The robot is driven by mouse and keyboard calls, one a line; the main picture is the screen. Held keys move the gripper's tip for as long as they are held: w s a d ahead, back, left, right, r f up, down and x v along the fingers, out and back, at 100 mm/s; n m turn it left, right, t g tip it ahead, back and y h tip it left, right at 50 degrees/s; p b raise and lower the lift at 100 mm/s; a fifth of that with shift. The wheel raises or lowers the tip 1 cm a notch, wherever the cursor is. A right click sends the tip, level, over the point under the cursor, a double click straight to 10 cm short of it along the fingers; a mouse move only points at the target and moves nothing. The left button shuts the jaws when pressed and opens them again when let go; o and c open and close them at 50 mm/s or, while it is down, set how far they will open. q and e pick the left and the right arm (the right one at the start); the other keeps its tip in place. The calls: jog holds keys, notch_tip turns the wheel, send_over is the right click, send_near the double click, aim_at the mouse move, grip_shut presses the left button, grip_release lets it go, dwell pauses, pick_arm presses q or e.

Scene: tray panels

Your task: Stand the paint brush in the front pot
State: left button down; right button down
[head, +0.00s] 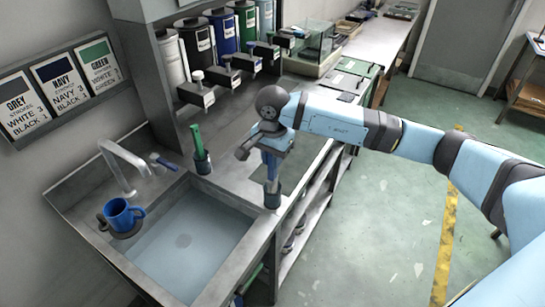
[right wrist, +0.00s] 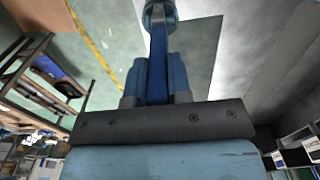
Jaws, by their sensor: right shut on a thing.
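My right gripper (head: 272,172) points down over the front edge of the bench, shut on the blue paint brush. In the right wrist view the brush (right wrist: 158,60) runs between the two blue fingers (right wrist: 156,85), away from the palm. The front pot (head: 272,200), small and dark, stands upright on the bench edge right below the gripper. The brush's lower part (head: 272,187) meets the pot's mouth in the head view; how deep it sits inside is hidden. My left gripper is not in view.
Another dark pot (head: 203,167) holding a green-handled thing (head: 196,140) stands behind, near the wall. A water-filled sink (head: 190,240) lies left, with a tap (head: 122,165) and blue mug (head: 120,213). Dispensers (head: 195,93) line the back. Open floor (head: 370,240) lies right.

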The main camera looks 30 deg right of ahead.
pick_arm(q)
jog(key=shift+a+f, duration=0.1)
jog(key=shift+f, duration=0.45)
pick_arm(e)
jog(key=shift+f, duration=0.5)
jog(key=c, duration=1)
grip_release()
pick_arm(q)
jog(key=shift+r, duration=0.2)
pick_arm(e)
jog(key=shift+r, duration=0.1)
pick_arm(q)
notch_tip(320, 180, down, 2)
jog(key=shift+b, duration=1.05)
pick_arm(e)
notch_tip(320, 180, up, 14)
jog(key=shift+f, duration=0.15)
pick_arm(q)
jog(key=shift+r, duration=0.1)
